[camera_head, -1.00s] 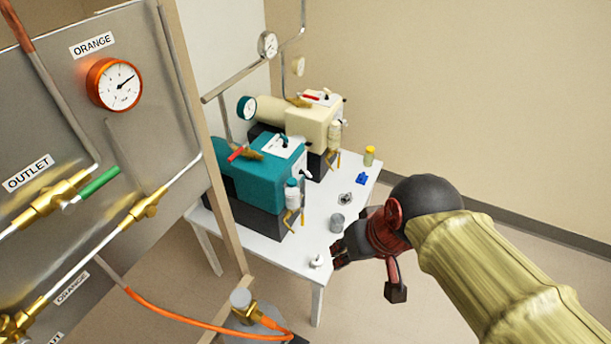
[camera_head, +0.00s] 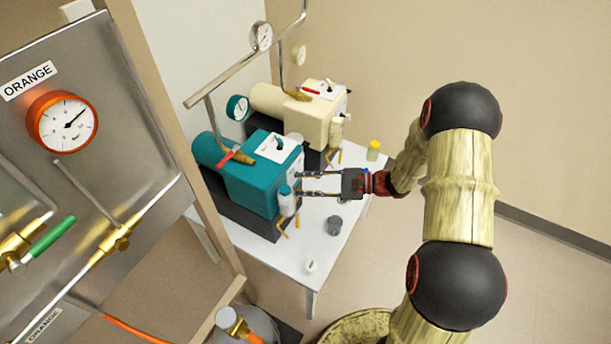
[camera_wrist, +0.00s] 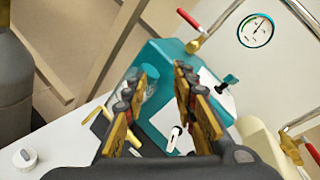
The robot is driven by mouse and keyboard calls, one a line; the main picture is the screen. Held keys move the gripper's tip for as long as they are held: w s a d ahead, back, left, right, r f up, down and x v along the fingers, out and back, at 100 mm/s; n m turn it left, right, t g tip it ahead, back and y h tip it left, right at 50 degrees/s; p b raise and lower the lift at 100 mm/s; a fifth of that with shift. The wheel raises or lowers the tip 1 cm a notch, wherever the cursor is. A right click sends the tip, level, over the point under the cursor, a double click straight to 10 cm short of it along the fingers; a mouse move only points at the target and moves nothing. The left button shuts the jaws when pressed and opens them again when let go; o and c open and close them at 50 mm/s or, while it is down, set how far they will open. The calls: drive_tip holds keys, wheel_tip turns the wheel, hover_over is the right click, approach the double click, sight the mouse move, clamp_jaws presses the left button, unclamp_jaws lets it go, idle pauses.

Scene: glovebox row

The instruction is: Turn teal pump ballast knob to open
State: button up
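The teal pump (camera_head: 252,188) stands on the white table, its body also in the wrist view (camera_wrist: 159,54). A small dark teal knob (camera_head: 279,143) rises from the white plate on its top; in the wrist view this knob (camera_wrist: 228,82) is right of my fingers. A black-and-white pointer knob (camera_wrist: 174,138) sits on a white plate on the front face, below my right finger in the wrist view. In the head view my fingers hide this one. I cannot read which is the ballast knob. My gripper (camera_head: 299,184) is open and empty, fingers pointing at the front face.
The cream pump (camera_head: 312,117) is behind. A grey cup (camera_head: 334,225), a yellow-capped jar (camera_head: 373,151) and a white knob-like part (camera_head: 311,266) are on the table. The front right tabletop is mostly clear.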

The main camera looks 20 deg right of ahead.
sight(307, 179)
drive_tip(key=w+d+f+m+t+h, duration=0.2)
drive_tip(key=w+d+f+m+t, duration=0.2)
drive_tip(key=d+f+m+t, duration=0.35)
drive_tip(key=shift+n+g, duration=0.45)
drive_tip(key=shift+n, duration=0.2)
drive_tip(key=x, duration=0.2)
drive_tip(key=f+x, duration=0.1)
drive_tip(key=x, duration=0.4)
drive_tip(key=shift+w+f+b, duration=0.1)
drive_tip(key=shift+f+b, duration=0.2)
drive_tip(key=shift+b, duration=0.1)
drive_tip(key=shift+c, duration=0.2)
clamp_jaws()
